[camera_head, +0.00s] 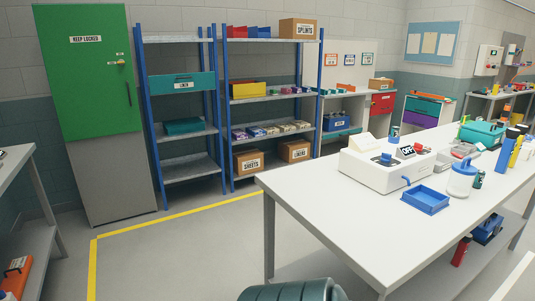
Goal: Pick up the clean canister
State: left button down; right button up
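A translucent white canister with a blue lid (461,183) stands upright on the white table (350,220) at the right. It is the likeliest match for the clean canister, but no label is readable on it and I cannot tell that it is clean. A small dark green cylinder (479,180) stands close to its right. A white machine (378,172) with an OFF sign (405,151) is to its left. Neither of my grippers is in view.
An empty-looking blue tray (425,200) lies in front of the canister. Bottles and a teal case (481,134) crowd the table behind it. The table's near left part is bare. Shelves (184,170) and a green cabinet (88,75) line the back wall. Grey floor (190,255) is open left of the table.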

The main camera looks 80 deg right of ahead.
aim_at(463, 176)
jog(key=z, duration=3.85)
jog(key=i+l+u, duration=0.2)
jog(key=i+l, duration=0.15)
jog(key=l, duration=0.3)
jog(key=i+l+u, duration=0.15)
jog(key=l, duration=0.2)
jog(key=i+l+u, duration=0.1)
jog(key=l, duration=0.25)
jog(key=i+l+u, duration=0.1)
jog(key=l, duration=0.25)
jog(key=i, duration=0.1)
